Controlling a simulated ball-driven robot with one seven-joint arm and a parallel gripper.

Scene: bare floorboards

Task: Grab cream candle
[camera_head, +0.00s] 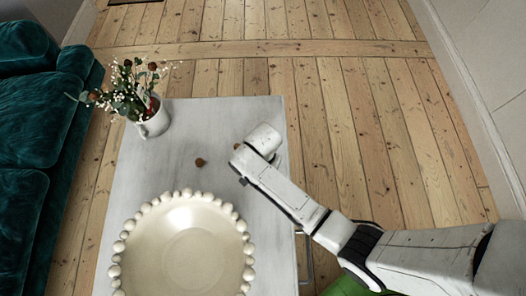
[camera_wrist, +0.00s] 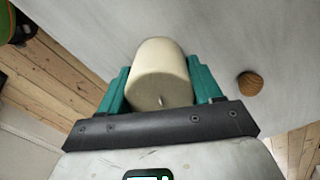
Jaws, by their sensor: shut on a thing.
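The cream candle (camera_wrist: 160,78) is a smooth pale cylinder with a small wick, in the middle of the wrist view. My gripper (camera_wrist: 160,70) is shut on it, with one teal finger on each side touching it. In the head view my arm reaches in from the lower right, its wrist over the right side of the pale table (camera_head: 215,120). The fingers and candle are hidden there behind the wrist. I cannot tell whether the candle rests on the table or is lifted.
A large cream bowl with a beaded rim (camera_head: 120,246) fills the table's near part. A white jug of flowers (camera_head: 152,122) stands at the far left corner. A small brown round thing (camera_head: 199,162) lies between. A teal sofa (camera_head: 35,120) is left; bare floorboards (camera_head: 350,110) lie right.

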